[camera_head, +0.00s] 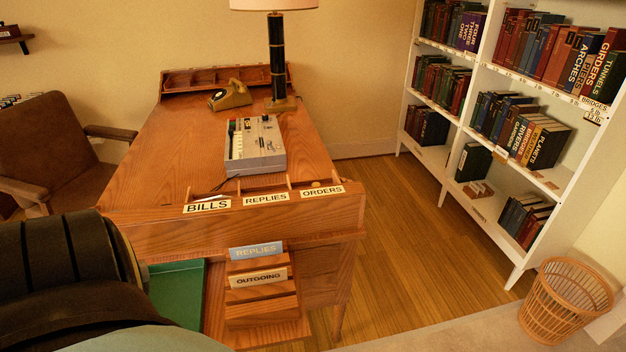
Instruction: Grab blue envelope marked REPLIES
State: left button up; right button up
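The blue envelope (255,250) marked REPLIES stands upright in the rear slot of a stepped wooden rack (262,308) at the front of the desk. Its upper part with the lettering shows; its lower part is hidden in the rack. A tan envelope (258,279) marked OUTGOING stands just in front of it, one step lower. A separate white label (266,199) reading REPLIES is on the desk's slotted compartment, between labels for BILLS (207,206) and ORDERS (322,191). Neither of my grippers is in view.
A dark arm link of mine fills the lower left. A green surface (177,288) lies left of the rack. A tape recorder (254,146), telephone (230,95) and lamp (277,60) stand on the desk. A wicker basket (565,303) is at lower right. The floor right of the desk is clear.

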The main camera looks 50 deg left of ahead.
aim_at(272, 248)
jog(key=z, duration=0.1)
jog(key=i, duration=1.95)
jog(key=u, duration=2.95)
